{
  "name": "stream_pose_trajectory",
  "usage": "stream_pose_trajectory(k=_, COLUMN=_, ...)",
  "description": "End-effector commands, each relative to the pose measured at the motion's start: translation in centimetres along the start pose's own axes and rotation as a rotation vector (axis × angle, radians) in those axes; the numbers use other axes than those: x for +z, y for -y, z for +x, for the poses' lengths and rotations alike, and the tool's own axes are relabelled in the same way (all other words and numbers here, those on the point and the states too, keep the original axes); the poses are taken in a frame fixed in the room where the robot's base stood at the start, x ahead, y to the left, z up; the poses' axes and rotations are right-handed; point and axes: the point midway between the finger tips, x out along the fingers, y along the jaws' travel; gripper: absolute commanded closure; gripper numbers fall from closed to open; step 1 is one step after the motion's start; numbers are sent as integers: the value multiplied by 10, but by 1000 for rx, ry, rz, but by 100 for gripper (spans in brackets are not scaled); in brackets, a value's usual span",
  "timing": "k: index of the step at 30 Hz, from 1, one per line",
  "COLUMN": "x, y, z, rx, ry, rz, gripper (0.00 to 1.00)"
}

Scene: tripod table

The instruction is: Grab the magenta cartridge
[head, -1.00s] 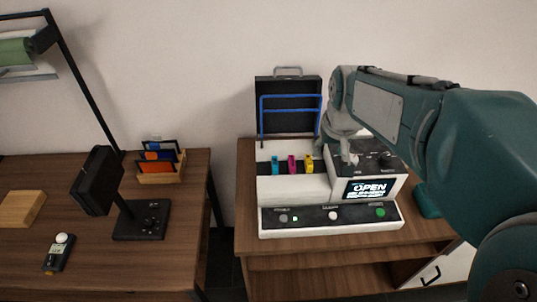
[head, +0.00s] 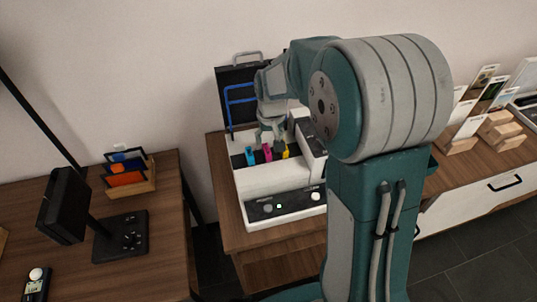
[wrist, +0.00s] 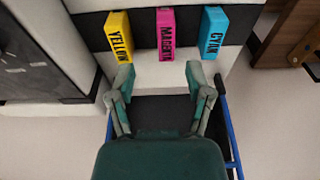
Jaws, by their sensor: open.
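The magenta cartridge (wrist: 165,34) stands in the dark slot strip between the yellow cartridge (wrist: 119,37) and the cyan cartridge (wrist: 213,32). In the head view the magenta cartridge (head: 267,153) shows just below my gripper (head: 271,131). In the wrist view my gripper (wrist: 159,75) is open and empty, its fingertips spread apart on the near side of the magenta cartridge and roughly lined up with it. I cannot tell the exact height of the fingertips over it. The white printer (head: 280,180) holds all the cartridges, and its dark lid (head: 232,80) stands open.
A blue bar frame (head: 241,87) stands at the printer's back by the lid. The printer's display block (head: 310,150) rises right of the cartridges, partly hidden by my arm. A left table (head: 165,230) holds a black stand (head: 120,237) and a card rack (head: 130,178).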

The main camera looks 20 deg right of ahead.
Motion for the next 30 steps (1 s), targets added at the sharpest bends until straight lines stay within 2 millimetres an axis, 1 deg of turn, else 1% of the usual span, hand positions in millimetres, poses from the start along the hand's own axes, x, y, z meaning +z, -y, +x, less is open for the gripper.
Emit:
stream_pose_trajectory(k=6, x=6, y=1, z=31, rx=-1, ry=6, rz=-1, gripper=34)
stream_pose_trajectory(k=9, x=5, y=0, z=45, rx=-2, ry=4, rz=-1, gripper=34)
stream_pose_trajectory(k=12, x=5, y=-2, z=51, rx=-3, ry=1, rz=0, gripper=34)
stream_pose_trajectory(k=19, x=5, y=0, z=52, rx=-1, ry=0, rz=0, gripper=34)
stream_pose_trajectory(k=20, x=5, y=0, z=52, rx=-1, ry=0, rz=0, gripper=48)
stream_pose_trajectory(k=21, x=5, y=0, z=52, rx=-1, ry=0, rz=-1, gripper=66)
stream_pose_trajectory(k=23, x=5, y=0, z=52, rx=-1, ry=0, rz=-1, gripper=92)
stream_pose_trajectory(k=24, x=5, y=0, z=52, rx=-1, ry=0, rz=-1, gripper=100)
stream_pose_trajectory(k=30, x=5, y=0, z=52, rx=-1, ry=1, rz=0, gripper=100)
